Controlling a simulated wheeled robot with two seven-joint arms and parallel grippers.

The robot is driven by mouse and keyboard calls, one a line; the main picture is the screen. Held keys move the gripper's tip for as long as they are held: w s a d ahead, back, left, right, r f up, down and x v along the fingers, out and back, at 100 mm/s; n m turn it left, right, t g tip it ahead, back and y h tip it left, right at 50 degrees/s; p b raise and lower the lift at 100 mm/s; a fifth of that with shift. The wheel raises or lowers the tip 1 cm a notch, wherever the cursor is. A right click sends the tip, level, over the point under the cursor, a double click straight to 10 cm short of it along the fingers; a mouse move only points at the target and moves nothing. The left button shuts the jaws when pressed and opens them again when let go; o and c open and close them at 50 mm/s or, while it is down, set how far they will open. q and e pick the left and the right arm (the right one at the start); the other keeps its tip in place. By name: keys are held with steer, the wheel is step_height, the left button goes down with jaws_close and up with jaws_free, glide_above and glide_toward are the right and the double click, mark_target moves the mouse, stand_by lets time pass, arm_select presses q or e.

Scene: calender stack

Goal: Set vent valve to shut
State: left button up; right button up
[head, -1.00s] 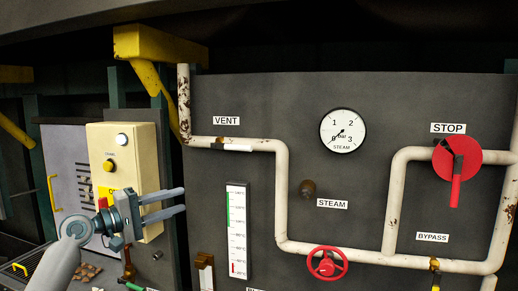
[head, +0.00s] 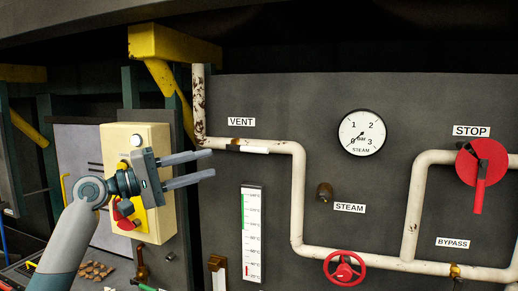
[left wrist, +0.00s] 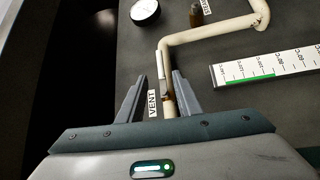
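The vent valve (head: 240,146) is a small brass body on the cream pipe, just below the VENT label (head: 241,121). Its pale lever (head: 255,150) lies along the horizontal pipe and points right. My left gripper (head: 212,163) is open and empty, its fingers pointing right, to the left of the valve and slightly lower in the picture. In the left wrist view my left gripper (left wrist: 160,76) has its fingers apart, with the valve (left wrist: 168,95) and pipe showing between them. Contact cannot be seen. My right gripper is not in view.
A cream cabinet (head: 162,150) with a red and yellow switch stands behind my left arm. The grey panel (head: 320,110) carries a steam gauge (head: 362,132), a thermometer scale (head: 252,235), a red handwheel (head: 344,268) and a red STOP disc (head: 467,163).

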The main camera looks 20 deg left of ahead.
mark_target(255, 150)
arm_select(q)
steer(key=p+x, duration=0.6)
steer(key=x, duration=0.8)
steer(key=shift+w, duration=0.1)
steer(key=shift+w+d, duration=0.5)
steer(key=shift+d, duration=0.05)
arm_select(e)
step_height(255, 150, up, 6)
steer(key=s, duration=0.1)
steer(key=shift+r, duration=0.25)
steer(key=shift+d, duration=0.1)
arm_select(q)
jaws_close()
